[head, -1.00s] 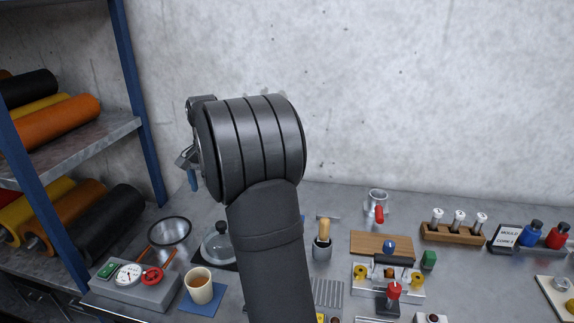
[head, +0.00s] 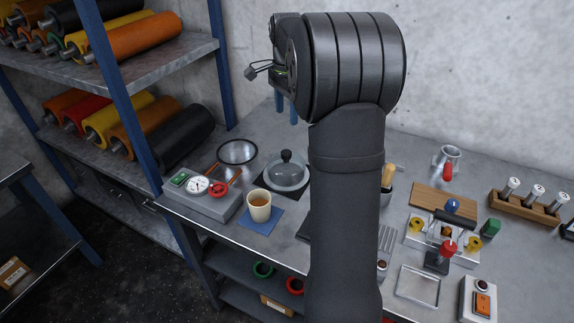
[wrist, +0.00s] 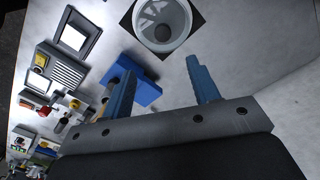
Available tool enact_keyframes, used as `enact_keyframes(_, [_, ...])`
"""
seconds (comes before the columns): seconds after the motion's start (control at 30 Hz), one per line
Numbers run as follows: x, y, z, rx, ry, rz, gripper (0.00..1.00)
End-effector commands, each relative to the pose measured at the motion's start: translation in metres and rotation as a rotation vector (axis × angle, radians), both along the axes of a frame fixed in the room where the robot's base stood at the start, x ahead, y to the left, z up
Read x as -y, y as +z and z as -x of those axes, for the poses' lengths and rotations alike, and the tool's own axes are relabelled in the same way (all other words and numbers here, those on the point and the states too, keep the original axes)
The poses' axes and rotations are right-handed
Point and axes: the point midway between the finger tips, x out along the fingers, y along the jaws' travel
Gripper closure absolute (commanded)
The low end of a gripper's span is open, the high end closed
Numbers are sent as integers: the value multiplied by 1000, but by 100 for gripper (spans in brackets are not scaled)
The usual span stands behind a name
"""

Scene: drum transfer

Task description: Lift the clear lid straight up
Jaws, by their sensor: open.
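The clear lid (head: 285,180) is a round dome with a dark knob. It sits on a dark mat left of my arm in the head view. In the wrist view the clear lid (wrist: 181,36) is at the top, seen from above on its dark square, with the knob near its middle. My gripper (wrist: 161,68) has two blue fingers, spread apart with nothing between them. In the head view my gripper (head: 287,110) hangs with its fingers pointing down, apart from the lid. My arm hides the bench just right of the lid.
A cup (head: 260,204) of amber liquid stands on a blue mat in front of the lid. A strainer (head: 237,152) and a gauge box (head: 205,195) are to the left. In the wrist view a blue block-like thing (wrist: 146,92) shows beside the left finger.

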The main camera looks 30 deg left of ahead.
Motion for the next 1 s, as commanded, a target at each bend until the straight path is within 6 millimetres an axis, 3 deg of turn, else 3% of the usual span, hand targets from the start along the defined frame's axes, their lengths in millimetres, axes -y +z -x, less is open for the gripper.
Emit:
enact_keyframes(0.3, [2,14,-2,1,-591,0,45])
enact_keyframes(0.57, [2,12,-3,0,-762,1,45])
enact_keyframes(1.0, [2,-77,-2,-2,-764,4,45])
